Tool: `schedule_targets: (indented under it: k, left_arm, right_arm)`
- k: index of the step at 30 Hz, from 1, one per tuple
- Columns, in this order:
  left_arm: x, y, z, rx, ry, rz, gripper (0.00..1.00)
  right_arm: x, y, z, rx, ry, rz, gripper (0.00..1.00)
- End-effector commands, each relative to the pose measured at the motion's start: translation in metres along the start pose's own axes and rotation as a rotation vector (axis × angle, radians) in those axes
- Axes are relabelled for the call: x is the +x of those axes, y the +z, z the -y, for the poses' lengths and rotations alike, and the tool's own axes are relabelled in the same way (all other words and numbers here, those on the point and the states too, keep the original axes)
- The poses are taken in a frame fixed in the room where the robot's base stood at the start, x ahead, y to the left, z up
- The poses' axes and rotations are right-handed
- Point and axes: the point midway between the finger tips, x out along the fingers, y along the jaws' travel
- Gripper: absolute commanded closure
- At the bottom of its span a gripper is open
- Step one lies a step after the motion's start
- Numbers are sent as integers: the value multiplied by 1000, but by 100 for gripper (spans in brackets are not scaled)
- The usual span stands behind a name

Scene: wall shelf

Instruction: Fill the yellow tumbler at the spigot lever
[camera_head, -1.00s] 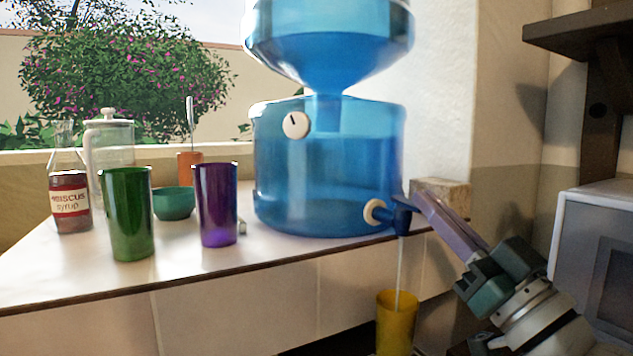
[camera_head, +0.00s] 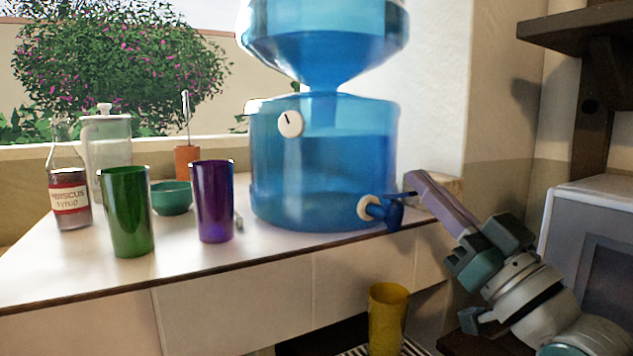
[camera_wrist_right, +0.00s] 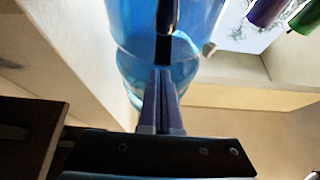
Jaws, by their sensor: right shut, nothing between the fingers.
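The yellow tumbler (camera_head: 387,318) stands upright on a slatted rack (camera_head: 357,350) below the counter edge, under the spigot (camera_head: 388,213). I cannot see how full it is. The blue spigot lever (camera_head: 393,195) sticks out roughly level above the spigot, and no water stream shows. My right gripper (camera_head: 411,182) is shut and empty, its fingertips at the lever's end; I cannot tell whether they touch. In the right wrist view the shut fingers (camera_wrist_right: 162,82) point at a dark bar, apparently the lever (camera_wrist_right: 167,30). My left gripper is not in view.
The blue water dispenser (camera_head: 322,165) stands on the counter (camera_head: 90,268). A green tumbler (camera_head: 127,212), purple tumbler (camera_head: 213,202), teal bowl (camera_head: 171,199), and syrup bottle (camera_head: 70,200) stand left of it. A grey box-like appliance (camera_head: 590,235) is at the right, below a dark shelf (camera_head: 580,25).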

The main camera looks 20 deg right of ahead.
Motion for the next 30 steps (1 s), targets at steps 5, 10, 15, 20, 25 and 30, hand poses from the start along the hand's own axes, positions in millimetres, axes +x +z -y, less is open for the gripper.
schedule_targets:
  k: [5,10,15,20,25,30]
  left_arm:
    - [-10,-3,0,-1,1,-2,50]
    - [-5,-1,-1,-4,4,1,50]
    - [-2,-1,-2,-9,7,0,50]
    - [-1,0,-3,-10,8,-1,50]
    - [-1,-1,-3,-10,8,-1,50]
    - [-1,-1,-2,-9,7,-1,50]
  right_arm:
    - [-13,-10,0,2,0,7,100]
    - [-50,-14,0,2,0,5,100]
    - [-76,-16,0,1,0,2,100]
    - [-87,-18,0,0,0,0,100]
    - [-89,-19,0,0,-1,-1,100]
    - [-88,-19,0,0,0,-1,100]
